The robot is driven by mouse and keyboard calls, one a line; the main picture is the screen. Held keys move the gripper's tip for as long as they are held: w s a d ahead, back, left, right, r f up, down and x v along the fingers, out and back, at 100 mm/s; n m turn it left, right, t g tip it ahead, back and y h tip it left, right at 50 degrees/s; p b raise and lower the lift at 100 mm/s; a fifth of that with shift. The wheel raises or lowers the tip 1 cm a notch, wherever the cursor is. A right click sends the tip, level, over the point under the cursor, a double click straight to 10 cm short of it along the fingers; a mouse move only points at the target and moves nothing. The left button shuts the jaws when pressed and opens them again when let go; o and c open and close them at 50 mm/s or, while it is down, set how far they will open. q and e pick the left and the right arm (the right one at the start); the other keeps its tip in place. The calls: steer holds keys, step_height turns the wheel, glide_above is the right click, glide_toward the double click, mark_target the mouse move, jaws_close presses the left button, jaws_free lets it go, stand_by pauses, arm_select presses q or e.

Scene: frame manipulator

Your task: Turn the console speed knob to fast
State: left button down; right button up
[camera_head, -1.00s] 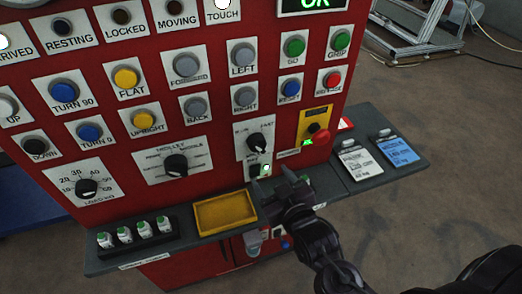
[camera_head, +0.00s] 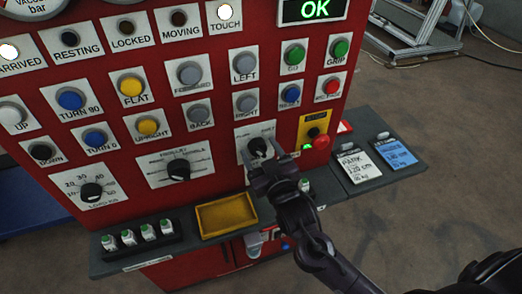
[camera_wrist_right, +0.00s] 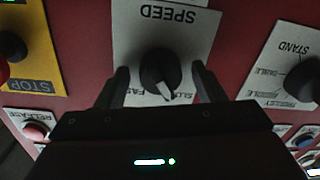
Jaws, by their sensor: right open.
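The speed knob (camera_head: 257,146) is a black round knob on a white plate on the red console, partly hidden by my right gripper in the head view. In the right wrist view, turned upside down, the knob (camera_wrist_right: 157,68) sits under the word SPEED. Its white pointer lies between the partly hidden FAST and SLOW labels, leaning to the SLOW side. My right gripper (camera_head: 262,160) is open at the knob. In the wrist view its fingers (camera_wrist_right: 160,68) stand on either side of the knob with gaps. My left gripper is not in view.
A red stop button (camera_head: 322,141) on a yellow plate is right of the knob. Other dials and coloured buttons surround it. Below, a grey shelf (camera_head: 187,247) carries a yellow tray (camera_head: 227,203) and several small white-green items. Cards (camera_head: 362,162) lie at the right.

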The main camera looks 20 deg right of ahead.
steer(key=c, duration=1)
steer(key=shift+o, duration=0.2)
steer(key=m, duration=0.6)
steer(key=shift+m+p, duration=0.4)
steer(key=m, duration=0.3)
steer(key=shift+m, duration=0.3)
steer(key=shift+m+p, duration=0.3)
steer(key=shift+m, duration=1.6)
